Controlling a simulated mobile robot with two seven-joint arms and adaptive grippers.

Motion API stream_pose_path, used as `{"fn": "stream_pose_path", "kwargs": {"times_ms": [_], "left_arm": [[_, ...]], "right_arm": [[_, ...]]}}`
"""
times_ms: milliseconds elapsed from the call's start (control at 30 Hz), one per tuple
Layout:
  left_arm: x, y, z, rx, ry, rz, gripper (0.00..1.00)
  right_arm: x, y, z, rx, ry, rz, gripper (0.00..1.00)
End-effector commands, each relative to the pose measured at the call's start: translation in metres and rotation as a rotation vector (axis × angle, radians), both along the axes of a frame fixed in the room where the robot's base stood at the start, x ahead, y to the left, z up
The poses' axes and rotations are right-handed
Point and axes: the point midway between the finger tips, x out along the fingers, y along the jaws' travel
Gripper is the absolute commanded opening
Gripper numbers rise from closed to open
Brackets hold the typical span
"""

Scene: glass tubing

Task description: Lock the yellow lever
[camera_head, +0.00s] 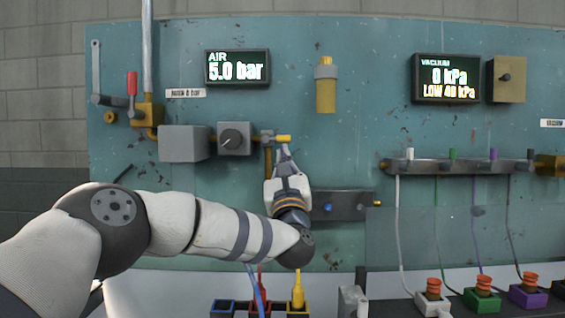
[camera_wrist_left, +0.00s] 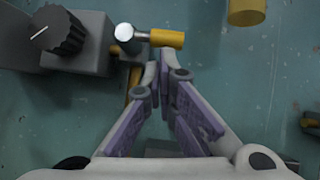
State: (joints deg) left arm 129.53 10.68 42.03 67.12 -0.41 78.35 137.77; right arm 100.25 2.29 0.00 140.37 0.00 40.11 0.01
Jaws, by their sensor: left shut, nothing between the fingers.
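The yellow lever (camera_head: 284,138) is a short yellow grip that points right from a metal pivot, right of the grey regulator box with a black knob. In the left wrist view the yellow lever (camera_wrist_left: 167,39) lies horizontal, with a round silver pivot end at its left. My left gripper (camera_head: 283,151) is just below the lever, fingers pointing up. In the left wrist view my left gripper (camera_wrist_left: 160,62) is shut and empty, its tips close under the grip. I cannot tell whether they touch it. My right gripper is not in view.
The knob box (camera_head: 235,139) and a plain grey box (camera_head: 183,144) are left of the lever. A yellow cylinder (camera_head: 326,90) hangs above right. A dark manifold bar (camera_head: 345,205) is below right. The panel directly right of the lever is clear.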

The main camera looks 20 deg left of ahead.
Motion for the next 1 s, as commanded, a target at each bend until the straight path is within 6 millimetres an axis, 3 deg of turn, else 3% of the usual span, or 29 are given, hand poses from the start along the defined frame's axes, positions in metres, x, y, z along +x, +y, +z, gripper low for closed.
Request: {"fn": "stream_pose_path", "kwargs": {"times_ms": [333,733,1000], "left_arm": [[0.001,-0.003,0.001,-0.125,-0.034,0.0,0.0],[0.003,-0.006,0.005,-0.125,-0.034,0.0,0.0],[0.005,-0.011,0.007,-0.224,-0.059,-0.001,0.0]], "right_arm": [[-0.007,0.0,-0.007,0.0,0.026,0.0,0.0],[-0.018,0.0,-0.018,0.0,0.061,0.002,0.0],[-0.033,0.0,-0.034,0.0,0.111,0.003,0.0]]}}
